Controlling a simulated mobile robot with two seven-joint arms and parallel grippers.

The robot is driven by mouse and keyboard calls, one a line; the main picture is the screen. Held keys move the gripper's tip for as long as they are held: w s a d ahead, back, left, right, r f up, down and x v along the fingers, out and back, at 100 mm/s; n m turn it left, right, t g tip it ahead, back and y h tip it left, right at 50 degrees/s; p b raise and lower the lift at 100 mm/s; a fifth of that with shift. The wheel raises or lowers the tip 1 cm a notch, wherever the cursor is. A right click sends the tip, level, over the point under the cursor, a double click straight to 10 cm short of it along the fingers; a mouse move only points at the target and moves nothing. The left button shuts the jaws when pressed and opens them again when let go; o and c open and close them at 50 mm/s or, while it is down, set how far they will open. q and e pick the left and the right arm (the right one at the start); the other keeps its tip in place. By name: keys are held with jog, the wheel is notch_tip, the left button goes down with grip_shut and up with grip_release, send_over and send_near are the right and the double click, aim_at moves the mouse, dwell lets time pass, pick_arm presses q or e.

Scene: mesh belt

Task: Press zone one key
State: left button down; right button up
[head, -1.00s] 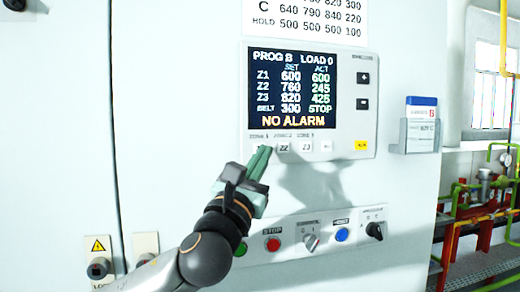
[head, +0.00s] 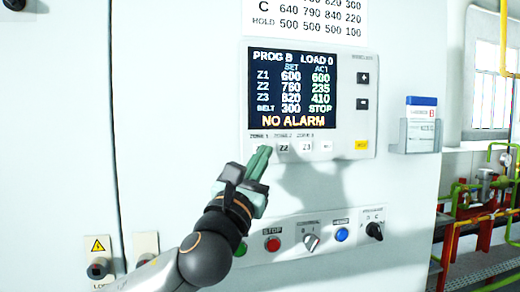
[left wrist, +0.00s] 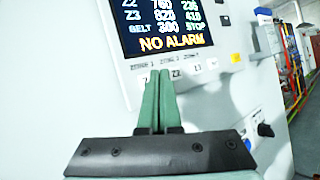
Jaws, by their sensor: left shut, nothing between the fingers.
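The control panel (head: 367,125) is on the pale cabinet front, with a lit screen (head: 293,90) reading PROG B, LOAD 0 and NO ALARM. Under the screen is a row of keys, with the Z2 key (head: 284,147) and Z3 key (head: 307,146) showing. The zone one key, left of Z2, is hidden behind the fingertips of my left gripper (head: 263,152). The gripper is shut and empty, its green fingers pointing up at the key row. In the left wrist view the closed fingers (left wrist: 158,85) overlap the row's left end; I cannot tell whether they touch the key.
Plus (head: 363,78) and minus keys sit right of the screen, and a yellow key (head: 362,146) ends the row. Below are a red stop button (head: 273,244), a blue button (head: 341,235) and rotary switches. A card holder (head: 416,135) projects at the right.

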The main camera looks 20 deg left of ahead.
pick_arm(q)
jog(key=shift+w+a, duration=0.1)
jog(key=shift+w+a, duration=0.2)
jog(key=shift+w, duration=0.05)
dwell(0.3)
jog(key=shift+w+a+p, duration=0.2)
jog(key=shift+w+p, duration=0.1)
jog(key=shift+p, duration=0.1)
dwell(0.5)
dwell(0.4)
jog(key=shift+s+d, duration=0.45)
jog(key=shift+s, duration=0.2)
jog(key=shift+s+d+p, duration=0.4)
jog(key=shift+s+d, duration=0.3)
jog(key=shift+s, duration=0.35)
jog(key=shift+s+d+p, duration=0.35)
jog(key=shift+s+d, duration=0.35)
jog(key=shift+s, duration=0.3)
